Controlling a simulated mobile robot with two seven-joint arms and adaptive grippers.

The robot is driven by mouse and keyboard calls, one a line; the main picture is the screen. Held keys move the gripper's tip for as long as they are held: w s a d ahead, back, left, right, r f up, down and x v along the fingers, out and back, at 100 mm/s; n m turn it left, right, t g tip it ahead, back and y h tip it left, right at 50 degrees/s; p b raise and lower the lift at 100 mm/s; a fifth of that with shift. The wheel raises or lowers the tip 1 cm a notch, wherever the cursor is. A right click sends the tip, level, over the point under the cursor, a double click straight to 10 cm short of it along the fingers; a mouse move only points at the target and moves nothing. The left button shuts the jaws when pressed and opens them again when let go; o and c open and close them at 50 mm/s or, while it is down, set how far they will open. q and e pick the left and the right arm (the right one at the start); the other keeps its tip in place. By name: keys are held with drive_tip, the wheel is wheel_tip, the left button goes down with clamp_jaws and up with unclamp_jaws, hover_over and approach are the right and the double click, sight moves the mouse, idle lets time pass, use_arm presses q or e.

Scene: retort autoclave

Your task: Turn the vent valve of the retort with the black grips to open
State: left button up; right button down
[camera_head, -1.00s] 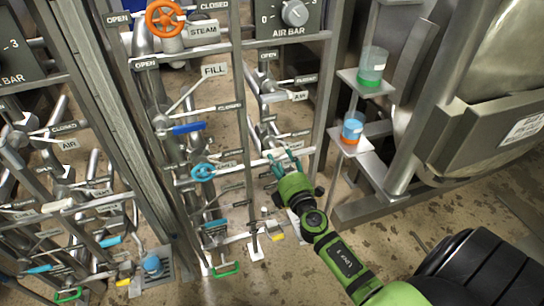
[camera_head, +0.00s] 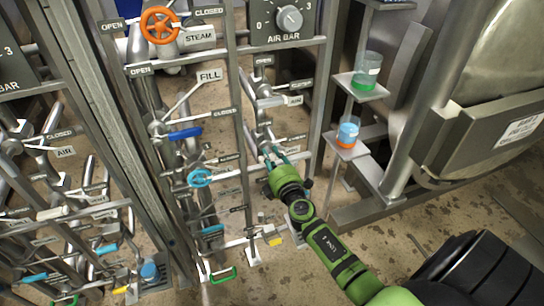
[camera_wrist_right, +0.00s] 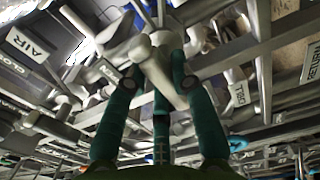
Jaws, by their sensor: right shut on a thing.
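My right gripper (camera_head: 273,154) reaches into the valve rack from the lower right, at the lower part of the pipe column under the AIR label. Its teal fingers are shut on a grey valve part (camera_wrist_right: 158,68), which sits between them in the right wrist view, where the gripper (camera_wrist_right: 155,70) also shows. The fingers hide part of the held piece. An OPEN/CLOSED label pair is hard to read there, though a CLOSED plate (camera_head: 297,137) sits just to the right. I cannot make out black grips on the held piece. My left gripper is not in view.
The rack crossbars and uprights (camera_head: 326,70) stand close around the gripper. Cups on small shelves (camera_head: 347,148) stand right. Open floor (camera_head: 420,235) lies lower right.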

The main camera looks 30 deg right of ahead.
drive_tip(key=shift+a+n, duration=0.1)
drive_tip(key=shift+n, duration=2.7)
drive_tip(key=c, duration=1)
unclamp_jaws()
drive_tip(key=shift+c, duration=0.2)
drive_tip(key=shift+s+a+f, duration=0.1)
drive_tip(key=shift+s+a, duration=0.05)
drive_tip(key=shift+s, duration=0.35)
drive_tip(key=v, duration=1.1)
